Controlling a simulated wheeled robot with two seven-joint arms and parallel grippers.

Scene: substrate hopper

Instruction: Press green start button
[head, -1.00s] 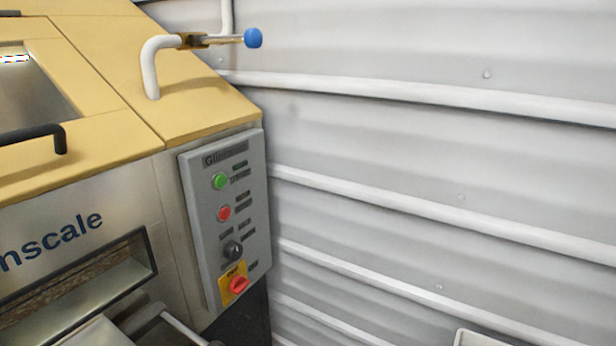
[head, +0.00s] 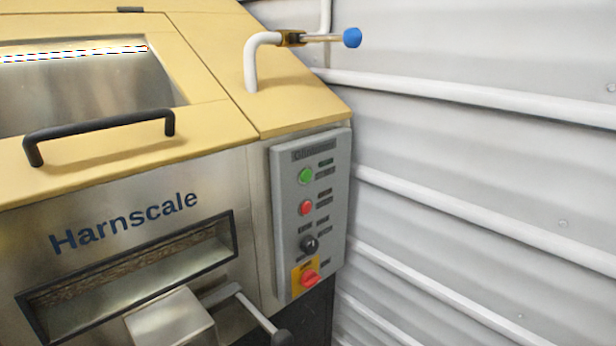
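The green start button (head: 306,175) is the top button on a grey control panel (head: 283,235) on the right part of the machine's front. A red button (head: 305,208) sits below it, then a black knob (head: 309,244), then a red rotary switch (head: 310,279) on a yellow plate. Neither of my grippers shows in the head view, and nothing covers the green button.
The yellow-topped hopper (head: 225,60) has a black lid handle (head: 100,135) and a front slot window (head: 130,278). A lever with a dark knob (head: 281,338) sticks out below the panel. A blue-handled pipe valve (head: 352,38) stands above. A corrugated wall (head: 480,150) closes the right side.

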